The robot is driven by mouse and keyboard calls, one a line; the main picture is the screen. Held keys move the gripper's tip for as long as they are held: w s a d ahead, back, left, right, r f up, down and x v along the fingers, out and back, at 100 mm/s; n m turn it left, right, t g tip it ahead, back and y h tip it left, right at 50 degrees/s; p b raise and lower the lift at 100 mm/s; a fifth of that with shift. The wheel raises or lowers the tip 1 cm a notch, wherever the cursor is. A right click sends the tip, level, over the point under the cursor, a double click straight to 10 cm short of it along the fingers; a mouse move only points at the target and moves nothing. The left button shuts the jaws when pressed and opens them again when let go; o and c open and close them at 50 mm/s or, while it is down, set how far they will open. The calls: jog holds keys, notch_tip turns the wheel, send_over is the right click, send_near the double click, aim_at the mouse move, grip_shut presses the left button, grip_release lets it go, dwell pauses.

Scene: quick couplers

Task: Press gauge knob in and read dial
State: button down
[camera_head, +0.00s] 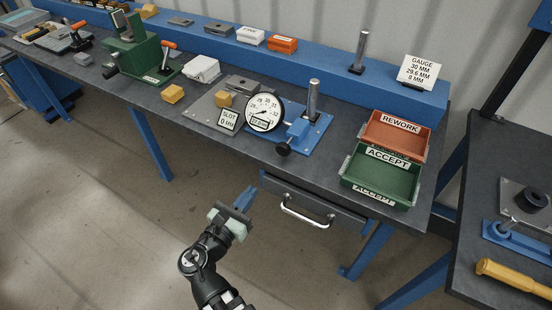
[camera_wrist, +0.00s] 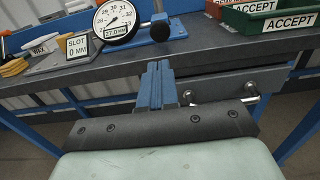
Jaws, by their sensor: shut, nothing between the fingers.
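The gauge has a round white dial (camera_head: 264,112) with a black rim and a small readout below its centre. It stands on a blue base plate (camera_head: 318,133) with a metal post. In the wrist view the dial (camera_wrist: 115,18) is cut off at the top, and its readout seems to show 27.0 MM. The black knob (camera_head: 283,149) faces the table's front edge; in the wrist view the knob (camera_wrist: 160,32) sits right of the dial. My gripper (camera_head: 248,195) is shut and empty, in front of and below the tabletop edge, apart from the knob. Its blue fingers (camera_wrist: 157,68) lie together.
A drawer handle (camera_head: 305,217) sticks out right of my gripper. A green ACCEPT tray (camera_head: 383,183) and an orange REWORK tray (camera_head: 397,138) stand at right. A SLOT 0 MM sign (camera_head: 228,119) stands left of the dial. A gauge card (camera_head: 420,72) stands on the back ledge.

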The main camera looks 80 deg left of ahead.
aim_at(279, 150)
dwell(0.3)
jog(key=x, duration=1.4)
jog(key=shift+x, duration=1.15)
jog(key=shift+w+a, duration=0.3)
jog(key=shift+a, duration=0.1)
jog(key=shift+w+a, duration=0.1)
jog(key=shift+a+r, duration=0.2)
jog(key=shift+a, duration=0.15)
jog(key=v, duration=1.5)
jog(key=shift+d+f, duration=0.2)
jog(key=shift+d, duration=0.25)
